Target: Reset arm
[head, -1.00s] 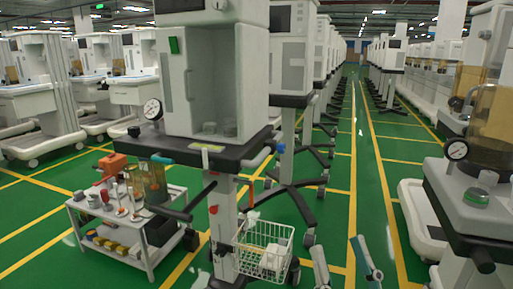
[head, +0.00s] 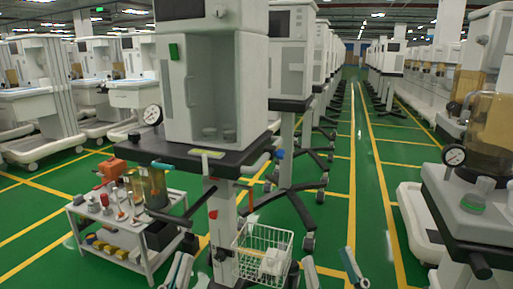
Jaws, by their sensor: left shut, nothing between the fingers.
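My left gripper (head: 178,262) shows at the bottom edge of the head view, left of the cart's column. Its grey fingers are close together and nothing shows between them. My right gripper (head: 330,260) is at the bottom edge, right of the wire basket. Its two fingers are wide apart with only green floor between them. The lower parts of both grippers are cut off by the frame.
An anaesthesia cart (head: 207,95) stands close in front, with a white wire basket (head: 264,240) low on its column. A white trolley (head: 128,240) with bottles and tools is at left. Another cart (head: 470,205) is close at right. An aisle of green floor (head: 340,190) runs back between rows.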

